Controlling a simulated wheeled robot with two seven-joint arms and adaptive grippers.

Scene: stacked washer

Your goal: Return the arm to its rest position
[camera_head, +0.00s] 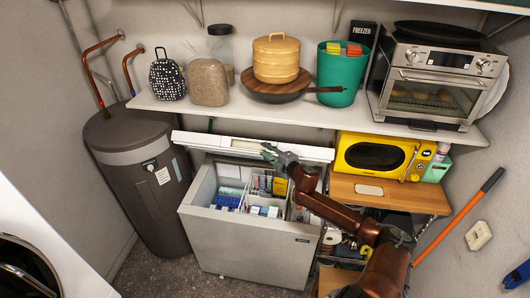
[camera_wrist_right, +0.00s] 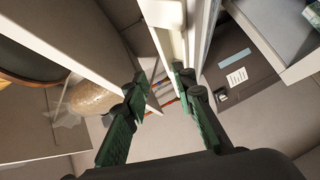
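My right arm (camera_head: 335,210) reaches in from the lower right across the front of the chest freezer. My right gripper (camera_head: 272,153) is at the raised freezer lid (camera_head: 220,144), close to its front face; I cannot tell whether they touch. In the right wrist view my right gripper (camera_wrist_right: 163,85) has its green-padded fingers apart, with nothing clearly held between them. The white lid edge (camera_wrist_right: 168,38) shows just beyond the fingertips. The freezer (camera_head: 245,245) stands open with packages and a wire basket inside. My left gripper is in neither view.
A white shelf (camera_head: 190,106) above the freezer holds a pan, a yellow pot, a green bin (camera_head: 338,75) and a toaster oven (camera_head: 425,80). A yellow microwave (camera_head: 375,157) stands on a wooden cart (camera_head: 410,197) at right. A grey tank (camera_head: 140,180) stands left.

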